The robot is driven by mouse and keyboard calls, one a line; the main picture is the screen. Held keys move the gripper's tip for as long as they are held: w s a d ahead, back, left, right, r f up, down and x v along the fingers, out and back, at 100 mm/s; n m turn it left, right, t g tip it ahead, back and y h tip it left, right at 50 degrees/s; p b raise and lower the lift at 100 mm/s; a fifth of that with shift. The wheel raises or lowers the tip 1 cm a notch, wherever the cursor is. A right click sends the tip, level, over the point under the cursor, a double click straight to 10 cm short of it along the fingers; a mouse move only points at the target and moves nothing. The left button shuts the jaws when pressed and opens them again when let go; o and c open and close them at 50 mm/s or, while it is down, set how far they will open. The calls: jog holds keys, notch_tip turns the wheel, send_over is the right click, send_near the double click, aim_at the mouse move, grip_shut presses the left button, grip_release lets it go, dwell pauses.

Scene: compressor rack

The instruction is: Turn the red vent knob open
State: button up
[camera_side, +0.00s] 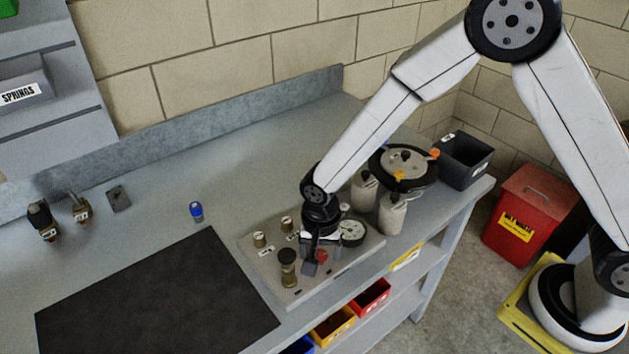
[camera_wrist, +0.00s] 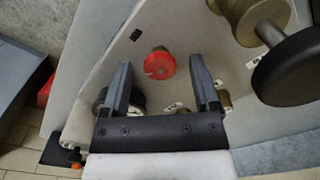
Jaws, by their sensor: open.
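The red vent knob (camera_side: 322,256) sits on the light grey panel (camera_side: 345,263) at the bench's front edge, partly hidden by my gripper in the side view. In the wrist view the round red knob (camera_wrist: 159,65) shows whole, face on. My gripper (camera_side: 315,264) points down over the panel, close to the knob. In the wrist view its two fingers (camera_wrist: 160,68) are spread, one on each side of the knob, with clear gaps. Nothing is held. I cannot tell how far the fingertips are above the knob.
A brass valve with a dark top (camera_side: 288,268) stands just left of my gripper; it looms large in the wrist view (camera_wrist: 262,22). A round gauge (camera_side: 352,232) and small brass fittings (camera_side: 260,239) are also on the panel. A black mat (camera_side: 155,300) lies left.

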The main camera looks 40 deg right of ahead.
jog(key=shift+f, duration=0.15)
grip_shut()
jog(key=shift+n, duration=0.4)
jog(key=n, duration=1.1)
jog(key=shift+n, duration=0.3)
jog(key=n, duration=1.1)
jog(key=shift+n, duration=0.4)
